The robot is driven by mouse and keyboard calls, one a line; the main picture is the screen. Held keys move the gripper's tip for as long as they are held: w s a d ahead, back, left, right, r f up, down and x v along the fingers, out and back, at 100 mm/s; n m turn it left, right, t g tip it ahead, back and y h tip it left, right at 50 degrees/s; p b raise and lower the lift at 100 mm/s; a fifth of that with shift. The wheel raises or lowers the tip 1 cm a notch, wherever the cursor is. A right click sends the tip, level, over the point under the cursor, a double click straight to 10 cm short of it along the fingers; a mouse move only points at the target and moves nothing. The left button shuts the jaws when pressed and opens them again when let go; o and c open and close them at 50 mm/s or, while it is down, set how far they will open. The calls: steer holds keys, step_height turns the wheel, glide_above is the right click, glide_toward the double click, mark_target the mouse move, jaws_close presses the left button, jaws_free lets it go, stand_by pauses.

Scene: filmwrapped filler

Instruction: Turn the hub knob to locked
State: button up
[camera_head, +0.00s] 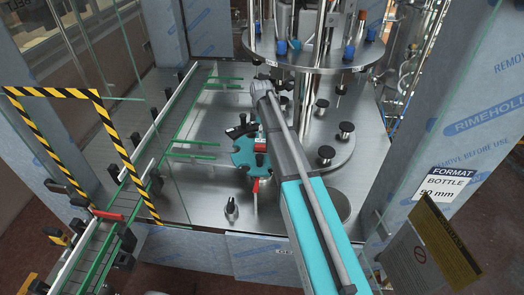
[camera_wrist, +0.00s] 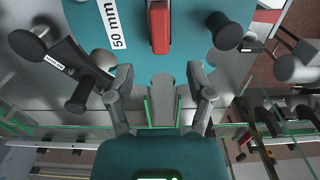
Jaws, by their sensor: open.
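In the wrist view a red bar-shaped knob (camera_wrist: 160,28) stands on a teal disc (camera_wrist: 185,60) marked "50 mm"; it looks like the hub knob. In the head view the teal disc (camera_head: 243,153) shows beside my arm. I cannot make out my gripper there. Whether the knob reads locked cannot be told.
Black knobs (camera_wrist: 226,32) stand close around the disc, with a dark labelled guide (camera_wrist: 60,62) at left. A green-railed conveyor (camera_head: 165,130) runs left of the disc. A round steel carousel (camera_head: 318,55) stands behind. A striped frame (camera_head: 105,125) and clear panels bound the left.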

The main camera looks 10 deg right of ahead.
mark_target(262, 145)
steer(key=shift+f+b, duration=4.15)
steer(key=shift+f, duration=0.35)
steer(key=shift+c, duration=0.2)
jaws_close()
